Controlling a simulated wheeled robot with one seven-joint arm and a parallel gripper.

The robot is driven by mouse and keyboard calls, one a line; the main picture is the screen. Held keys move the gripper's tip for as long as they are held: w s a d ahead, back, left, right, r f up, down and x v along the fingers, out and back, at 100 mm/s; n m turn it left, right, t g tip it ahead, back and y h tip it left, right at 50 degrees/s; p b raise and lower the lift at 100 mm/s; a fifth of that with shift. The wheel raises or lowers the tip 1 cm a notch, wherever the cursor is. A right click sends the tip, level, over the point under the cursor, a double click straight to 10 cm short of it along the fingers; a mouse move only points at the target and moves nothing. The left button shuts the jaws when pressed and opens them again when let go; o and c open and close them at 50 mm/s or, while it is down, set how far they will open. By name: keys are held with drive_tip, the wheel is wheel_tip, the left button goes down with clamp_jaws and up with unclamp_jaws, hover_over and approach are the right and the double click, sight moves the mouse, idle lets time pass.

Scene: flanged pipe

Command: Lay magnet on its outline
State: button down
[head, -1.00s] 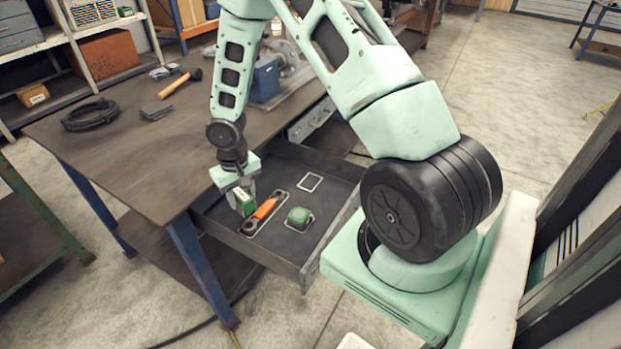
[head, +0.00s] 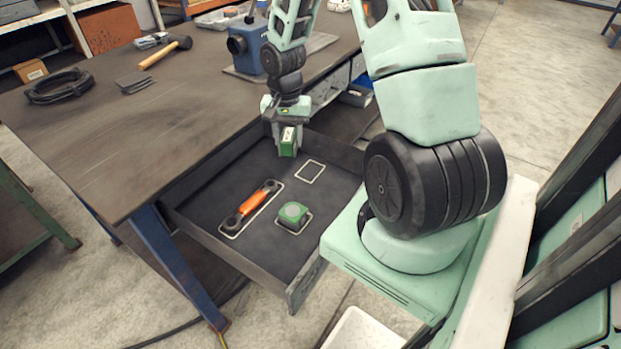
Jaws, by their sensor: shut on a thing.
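The magnet, a green block with a pale label (head: 288,143), is in my gripper (head: 288,131), which is shut on it. My gripper points down and holds the magnet above the back part of the open drawer (head: 190,222). A pale empty outline (head: 311,172) lies on the drawer floor, just right of and nearer than the held magnet. The orange-handled tool (head: 252,204) lies within its long outline. A green, rounded box-like thing (head: 292,215) sits over another outline, turned askew to it and covering part of it.
The drawer walls (head: 296,282) stand around the outlines. On the bench (head: 110,165) are a hammer (head: 164,52), a coiled black cable (head: 58,86), a dark flat piece (head: 135,84) and a blue vise (head: 250,45). A white bin (head: 368,330) stands at the lower front.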

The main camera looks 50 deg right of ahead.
drive_tip(key=s+d+f+m+b, duration=0.1)
drive_tip(key=s+d+m+b, duration=0.25)
drive_tip(key=d+m, duration=0.2)
drive_tip(key=f, duration=0.6)
drive_tip(key=f+b, duration=0.1)
drive_tip(key=f, duration=0.2)
drive_tip(key=shift+w+d+f, duration=0.1)
drive_tip(key=shift+w+f, duration=0.05)
drive_tip(key=shift+w, duration=0.25)
drive_tip(key=shift+f, duration=0.15)
drive_tip(key=c, duration=0.8)
unclamp_jaws()
drive_tip(key=shift+c, duration=0.2)
